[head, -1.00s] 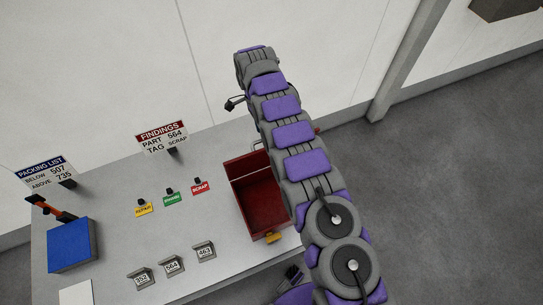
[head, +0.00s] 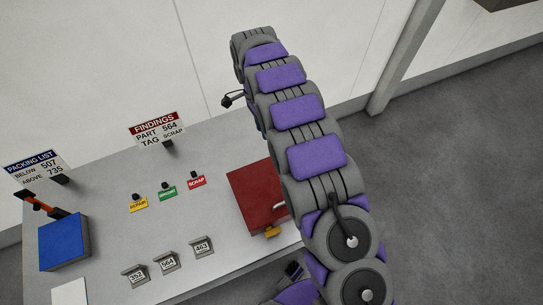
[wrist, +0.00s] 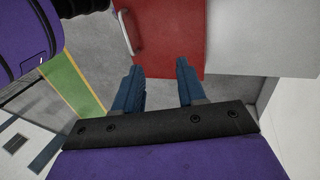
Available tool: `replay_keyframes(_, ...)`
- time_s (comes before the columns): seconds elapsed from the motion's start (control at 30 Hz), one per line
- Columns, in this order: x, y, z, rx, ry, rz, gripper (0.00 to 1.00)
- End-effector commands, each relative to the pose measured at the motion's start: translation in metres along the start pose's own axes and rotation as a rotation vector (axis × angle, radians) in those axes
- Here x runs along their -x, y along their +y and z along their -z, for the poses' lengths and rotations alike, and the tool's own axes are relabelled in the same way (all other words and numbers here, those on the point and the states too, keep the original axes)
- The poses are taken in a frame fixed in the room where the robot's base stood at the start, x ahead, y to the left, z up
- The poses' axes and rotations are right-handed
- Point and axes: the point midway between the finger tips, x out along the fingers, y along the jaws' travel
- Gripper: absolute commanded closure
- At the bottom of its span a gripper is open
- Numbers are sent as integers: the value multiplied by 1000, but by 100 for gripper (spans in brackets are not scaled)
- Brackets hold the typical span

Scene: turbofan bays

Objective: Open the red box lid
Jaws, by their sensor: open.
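The red box (head: 257,194) stands on the grey bench, partly hidden behind my arm at its right side. Its lid lies flat over the top, shut, with a pale handle (head: 278,207) at the front edge. In the wrist view the red lid (wrist: 170,35) fills the upper middle, with the handle (wrist: 128,34) near its left edge. My gripper (wrist: 157,72) is open and empty. Its two dark blue fingers point toward the lid, and their tips overlap its lower edge in that view. I cannot tell whether they touch it. The gripper is not clearly seen in the head view.
A yellow latch-like piece (head: 272,232) is at the box front. A blue box (head: 63,242) stands at the bench's left. Floor is clear at right.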

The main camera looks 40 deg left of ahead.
Motion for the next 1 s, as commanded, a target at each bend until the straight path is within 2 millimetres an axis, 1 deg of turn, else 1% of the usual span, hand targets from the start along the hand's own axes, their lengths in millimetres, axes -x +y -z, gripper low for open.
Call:
replay_keyframes(0.47,-12,44,-7,-1,0,2,60)
replay_keyframes(0.8,-22,82,-14,-3,1,0,60)
replay_keyframes(1.0,-26,100,-18,-1,-1,-2,60)
